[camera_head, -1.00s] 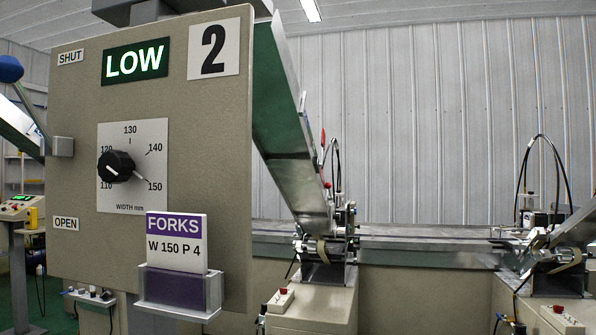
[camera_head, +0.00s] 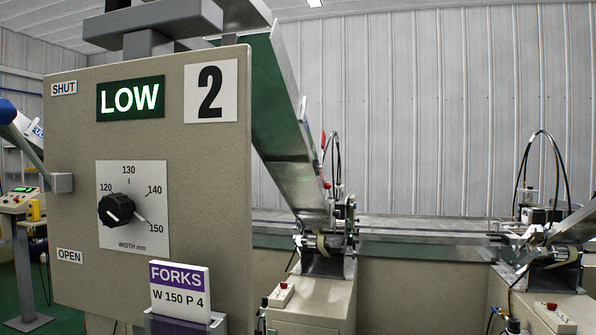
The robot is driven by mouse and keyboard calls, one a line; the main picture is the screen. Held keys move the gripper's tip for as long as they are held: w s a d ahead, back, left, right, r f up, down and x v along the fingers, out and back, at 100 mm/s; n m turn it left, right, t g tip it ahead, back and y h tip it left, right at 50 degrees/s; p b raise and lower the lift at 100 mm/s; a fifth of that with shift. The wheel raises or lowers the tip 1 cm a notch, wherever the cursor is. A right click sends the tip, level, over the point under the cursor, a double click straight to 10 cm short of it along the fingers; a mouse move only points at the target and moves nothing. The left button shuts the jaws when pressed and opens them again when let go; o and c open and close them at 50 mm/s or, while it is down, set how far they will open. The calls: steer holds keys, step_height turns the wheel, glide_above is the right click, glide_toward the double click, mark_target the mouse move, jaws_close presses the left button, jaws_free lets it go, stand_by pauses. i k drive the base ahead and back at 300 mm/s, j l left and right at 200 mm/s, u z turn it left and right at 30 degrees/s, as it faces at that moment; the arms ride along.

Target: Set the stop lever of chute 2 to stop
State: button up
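The chute 2 panel (camera_head: 205,165) fills the left half, with a black "2" plate (camera_head: 211,91) and a green "LOW" sign (camera_head: 130,99). A grey lever (camera_head: 32,149) with a blue ball knob (camera_head: 7,111) is at its left edge. It slants up and left from a grey block (camera_head: 61,183), between the "SHUT" label (camera_head: 64,88) above and the "OPEN" label (camera_head: 69,256) below. The knob is cut by the picture edge. I see no label reading stop. The sloping metal chute (camera_head: 290,130) runs down behind the panel. My gripper is not in view.
A width dial (camera_head: 117,209) and a "FORKS W 150 P 4" card (camera_head: 180,290) are on the panel. A conveyor (camera_head: 420,228) runs behind to the right. A control stand (camera_head: 20,205) is at the far left. Green floor shows at lower left.

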mark_target(327, 185)
steer(key=l+z, duration=0.15)
steer(key=z, duration=1.9)
steer(key=i+u, duration=0.35)
steer(key=i+l+u, duration=0.1)
steer(key=i+u, duration=0.3)
steer(key=i, duration=0.2)
steer(key=i+j+u, duration=0.1)
steer(key=i+u, duration=0.25)
steer(key=i, duration=0.15)
steer(key=i+u, duration=0.4)
steer(key=i, duration=1.35)
steer(key=i+u, duration=0.4)
steer(key=i+l+u, duration=0.2)
steer(key=u, duration=1.5)
